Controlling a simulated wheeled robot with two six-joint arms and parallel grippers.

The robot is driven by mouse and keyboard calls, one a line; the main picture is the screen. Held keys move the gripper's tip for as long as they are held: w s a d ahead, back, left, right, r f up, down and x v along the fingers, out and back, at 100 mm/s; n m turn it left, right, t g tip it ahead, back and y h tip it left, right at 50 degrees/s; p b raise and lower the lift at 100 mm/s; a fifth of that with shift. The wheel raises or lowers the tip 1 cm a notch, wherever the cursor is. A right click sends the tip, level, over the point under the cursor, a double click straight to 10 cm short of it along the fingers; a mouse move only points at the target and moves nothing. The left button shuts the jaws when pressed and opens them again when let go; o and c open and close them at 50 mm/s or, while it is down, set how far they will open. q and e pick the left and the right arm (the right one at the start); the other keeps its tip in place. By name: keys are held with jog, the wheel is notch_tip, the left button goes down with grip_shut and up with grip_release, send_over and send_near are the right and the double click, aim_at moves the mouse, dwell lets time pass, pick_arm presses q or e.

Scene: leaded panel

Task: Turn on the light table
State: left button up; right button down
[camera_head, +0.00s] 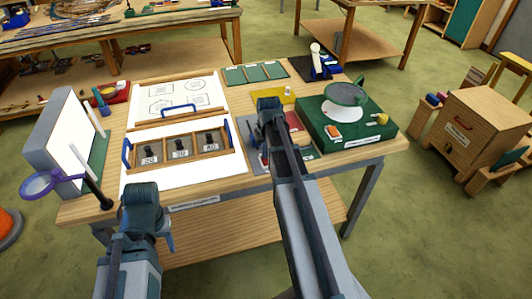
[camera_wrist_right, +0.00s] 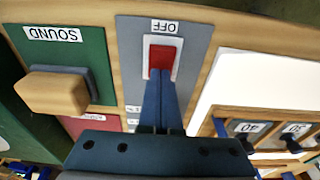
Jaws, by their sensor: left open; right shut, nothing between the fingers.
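A red switch (camera_wrist_right: 161,57) in a white frame sits on a grey plate (camera_wrist_right: 195,40) in the right wrist view. A label reading OFF (camera_wrist_right: 165,26), upside down in this view, is beside it. My right gripper (camera_wrist_right: 160,76) is shut and empty, its fingertips at the switch's near edge; I cannot tell whether they touch. In the head view my right gripper (camera_head: 266,138) points down over the plate, which it partly hides. A white panel (camera_head: 228,166) lies to its left, under a wooden tray. My left gripper (camera_head: 168,240) is open and empty by the table's front edge.
A wooden tray (camera_head: 180,138) with numbered compartments stands left of my right gripper. A green box (camera_head: 365,135) with a round dish is on the right. A wooden knob (camera_wrist_right: 52,92) by a SOUND label is near the switch. A magnifier (camera_head: 40,184) stands at the left edge.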

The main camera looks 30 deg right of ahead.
jog(key=shift+s+a+f, duration=0.1)
jog(key=shift+s+a, duration=0.05)
jog(key=shift+s, duration=0.15)
jog(key=shift+s+a, duration=0.15)
jog(key=shift+s, duration=0.6)
jog(key=shift+w, duration=0.15)
jog(key=shift+r+p, duration=0.55)
jog(key=shift+p, duration=0.05)
notch_tip(320, 180, up, 13)
jog(key=s+p, duration=0.2)
jog(key=p, duration=1)
jog(key=shift+s+a+p, duration=0.3)
jog(key=shift+p, duration=0.05)
jog(key=shift+f, duration=0.15)
